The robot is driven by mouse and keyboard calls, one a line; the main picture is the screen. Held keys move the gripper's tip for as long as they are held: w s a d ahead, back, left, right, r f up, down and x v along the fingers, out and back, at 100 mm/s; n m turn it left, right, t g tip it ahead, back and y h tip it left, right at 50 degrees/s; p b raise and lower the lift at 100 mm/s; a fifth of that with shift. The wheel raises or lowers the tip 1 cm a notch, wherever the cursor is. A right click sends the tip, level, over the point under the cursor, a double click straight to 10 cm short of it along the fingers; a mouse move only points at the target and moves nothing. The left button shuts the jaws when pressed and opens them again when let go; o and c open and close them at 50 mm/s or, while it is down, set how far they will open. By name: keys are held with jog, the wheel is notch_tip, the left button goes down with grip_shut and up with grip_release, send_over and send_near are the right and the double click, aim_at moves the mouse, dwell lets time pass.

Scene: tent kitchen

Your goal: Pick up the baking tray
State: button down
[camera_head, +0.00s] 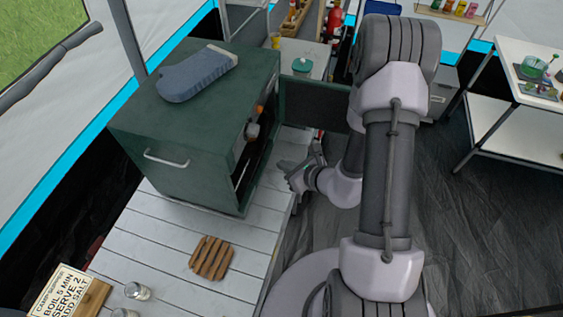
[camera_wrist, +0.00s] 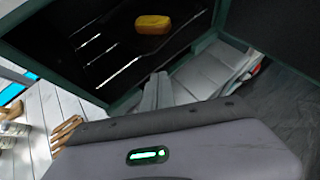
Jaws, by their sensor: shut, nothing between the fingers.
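A green box oven (camera_head: 190,140) stands on a white slatted table, its front opening facing right and its door (camera_head: 318,103) swung open. In the wrist view, a yellow-orange loaf-like item (camera_wrist: 153,24) sits inside the oven's dark interior (camera_wrist: 60,60). Thin bright lines run near it; I cannot tell whether they are the baking tray's edges or a rack. My gripper (camera_head: 296,176) is just outside the opening, apart from the loaf. Its grey fingers (camera_wrist: 157,92) look shut and empty in the wrist view.
A blue oven mitt (camera_head: 197,72) lies on top of the oven. A wooden slatted trivet (camera_head: 211,257), a glass jar (camera_head: 137,291) and a recipe sign (camera_head: 62,293) are on the table in front. The open door stands close behind my gripper. Dark floor is clear at right.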

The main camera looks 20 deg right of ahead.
jog(key=w+a+f+b, duration=0.1)
jog(key=w+a, duration=0.2)
jog(key=w, duration=0.5)
jog(key=shift+a+f, duration=0.3)
jog(key=shift+a, duration=0.05)
jog(key=shift+s+d, duration=0.25)
jog(key=shift+s, duration=0.35)
jog(key=shift+s+d, duration=0.25)
jog(key=shift+s, duration=0.35)
